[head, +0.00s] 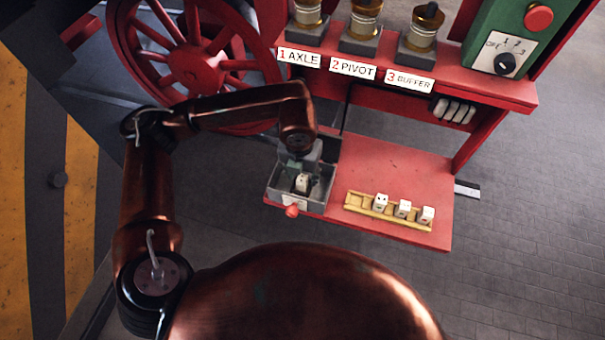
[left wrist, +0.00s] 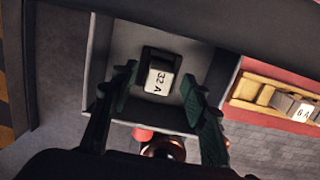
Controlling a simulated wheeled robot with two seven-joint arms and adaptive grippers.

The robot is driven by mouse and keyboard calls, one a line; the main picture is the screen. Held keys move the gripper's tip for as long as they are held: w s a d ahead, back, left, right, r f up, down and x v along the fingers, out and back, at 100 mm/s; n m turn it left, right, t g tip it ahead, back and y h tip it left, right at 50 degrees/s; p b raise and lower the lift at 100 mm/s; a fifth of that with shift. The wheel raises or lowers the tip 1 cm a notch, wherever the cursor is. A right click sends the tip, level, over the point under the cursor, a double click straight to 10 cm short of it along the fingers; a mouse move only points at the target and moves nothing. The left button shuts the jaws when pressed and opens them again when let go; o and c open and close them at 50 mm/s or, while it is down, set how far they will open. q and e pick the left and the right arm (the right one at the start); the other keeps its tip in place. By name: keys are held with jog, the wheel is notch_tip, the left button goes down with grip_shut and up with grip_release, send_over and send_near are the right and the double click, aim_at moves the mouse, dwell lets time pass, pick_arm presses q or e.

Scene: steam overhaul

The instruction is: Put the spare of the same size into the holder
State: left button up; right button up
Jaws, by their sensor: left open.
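The holder is an open grey metal box (head: 320,190) at the left end of the lower red shelf, with a red knob (head: 291,210) at its front. A white block (left wrist: 158,79) marked 32 A sits in a black seat (left wrist: 160,54) inside the box. My left gripper (left wrist: 158,83) is open over the box, its green fingers on either side of that block with visible gaps. Three white spare blocks stand in a yellow rack (head: 356,208): left (head: 381,202), middle (head: 403,209) and right (head: 426,214). Their sizes are unreadable in the head view. My right gripper is not in view.
The red shelf (head: 390,160) is bare behind the rack. Above it, an upper red ledge carries several brass-topped fittings labelled axle, pivot and buffer. A green control box (head: 490,35) is at upper right, a red spoked wheel (head: 195,65) at upper left.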

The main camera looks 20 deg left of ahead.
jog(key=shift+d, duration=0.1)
pick_arm(q)
notch_tip(320, 180, up, 12)
jog(key=s, duration=0.1)
jog(key=shift+s, duration=0.2)
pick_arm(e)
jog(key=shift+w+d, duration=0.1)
pick_arm(q)
jog(key=shift+f, duration=0.1)
